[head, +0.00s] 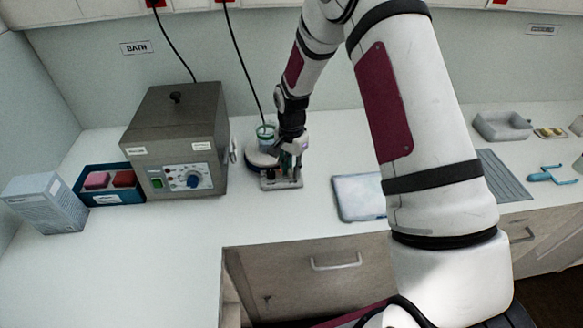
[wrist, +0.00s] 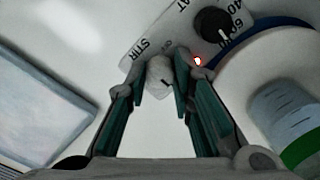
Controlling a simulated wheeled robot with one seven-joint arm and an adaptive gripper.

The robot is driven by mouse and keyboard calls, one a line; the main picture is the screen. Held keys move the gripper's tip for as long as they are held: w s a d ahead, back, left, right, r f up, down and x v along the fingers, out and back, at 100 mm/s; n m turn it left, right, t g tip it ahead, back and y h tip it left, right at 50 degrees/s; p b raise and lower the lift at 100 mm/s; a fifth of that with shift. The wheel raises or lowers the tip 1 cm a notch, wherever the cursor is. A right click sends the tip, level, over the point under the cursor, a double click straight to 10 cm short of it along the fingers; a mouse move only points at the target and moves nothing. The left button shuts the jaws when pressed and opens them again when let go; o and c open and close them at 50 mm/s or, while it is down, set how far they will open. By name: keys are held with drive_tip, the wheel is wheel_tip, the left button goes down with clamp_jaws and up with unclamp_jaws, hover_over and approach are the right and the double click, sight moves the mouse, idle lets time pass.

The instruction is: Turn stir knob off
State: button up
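The stir knob (wrist: 160,78) is a small pale round knob beside the "STIR" lettering on the grey control panel (wrist: 150,42) in the wrist view. A dark pointer mark shows on its lower right. My gripper (wrist: 160,84) has its teal finger pads on either side of the knob, and they appear to touch it. In the head view my gripper (head: 291,146) reaches down over the stirrer (head: 281,184), hiding the knob. A dark dial (wrist: 212,25) with numbers sits farther along the panel. A small red-rimmed light (wrist: 197,61) shows near it.
A beaker with a green band (wrist: 300,140) stands on the stirrer's round plate, close to my right finger. A grey bath (head: 177,138) stands left of the stirrer. A pale flat tray (head: 358,198) lies to the right.

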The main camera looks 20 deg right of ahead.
clamp_jaws()
drive_tip(key=n+b, duration=0.1)
drive_tip(key=n, duration=0.4)
drive_tip(key=shift+n, duration=0.4)
drive_tip(key=n+b, duration=0.1)
drive_tip(key=n, duration=0.5)
drive_tip(key=shift+d, duration=0.1)
drive_tip(key=n+b, duration=0.1)
drive_tip(key=n, duration=0.5)
drive_tip(key=shift+n, duration=0.3)
drive_tip(key=n, duration=0.5)
drive_tip(key=shift+n, duration=0.3)
drive_tip(key=o, duration=0.9)
unclamp_jaws()
